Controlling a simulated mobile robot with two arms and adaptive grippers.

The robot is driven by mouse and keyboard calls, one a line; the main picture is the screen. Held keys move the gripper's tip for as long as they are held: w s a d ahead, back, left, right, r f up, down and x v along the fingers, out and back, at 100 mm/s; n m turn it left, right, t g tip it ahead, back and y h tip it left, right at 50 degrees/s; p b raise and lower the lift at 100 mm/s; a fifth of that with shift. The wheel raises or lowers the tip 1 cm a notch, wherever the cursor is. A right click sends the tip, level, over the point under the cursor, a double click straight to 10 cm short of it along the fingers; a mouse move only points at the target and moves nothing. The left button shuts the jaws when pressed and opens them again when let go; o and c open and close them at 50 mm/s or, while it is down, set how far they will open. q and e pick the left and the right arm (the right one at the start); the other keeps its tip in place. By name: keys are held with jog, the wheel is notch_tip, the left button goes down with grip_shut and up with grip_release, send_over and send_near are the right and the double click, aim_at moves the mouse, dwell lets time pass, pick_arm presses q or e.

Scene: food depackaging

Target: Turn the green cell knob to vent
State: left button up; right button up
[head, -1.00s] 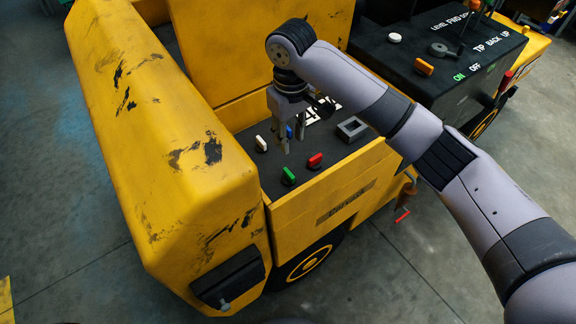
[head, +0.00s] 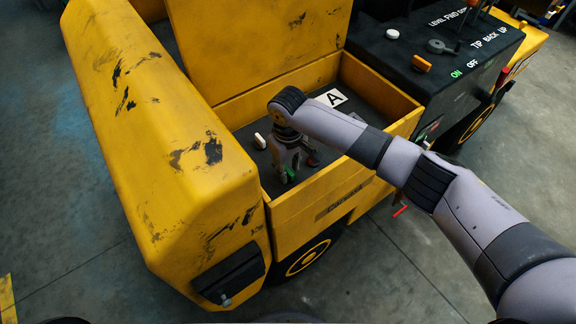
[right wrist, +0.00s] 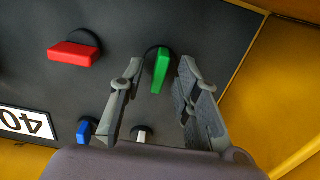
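The green knob (right wrist: 161,70) is on the dark panel in the right wrist view, its bar almost in line with my fingers. It is partly visible in the head view (head: 291,175), under my right gripper (head: 285,177). My right gripper (right wrist: 158,72) is open and points down at the panel. In the wrist view one finger is on each side of the green knob, with a gap on both sides. How far down the fingertips reach is hard to tell. My left gripper is not in view.
A red knob (right wrist: 73,53), a blue knob (right wrist: 84,131) and a white knob (head: 259,141) are on the same panel. Yellow walls (head: 340,184) border it. A black console (head: 440,60) with an orange knob (head: 422,63) stands at the right.

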jog(key=shift+c, duration=1.3)
grip_shut()
jog(key=shift+n, duration=0.4)
jog(key=n+p, duration=0.1)
jog(key=n, duration=0.1)
jog(key=shift+r+n+p, duration=0.1)
jog(key=shift+n+p, duration=0.25)
jog(key=shift+n, duration=0.05)
jog(key=n, duration=0.3)
jog(key=shift+n+p, duration=0.3)
jog(key=shift+p, duration=0.1)
jog(key=n, duration=0.5)
jog(key=shift+p, duration=0.3)
jog(key=n, duration=0.5)
jog(key=shift+w+n, duration=0.1)
jog(key=shift+n, duration=0.2)
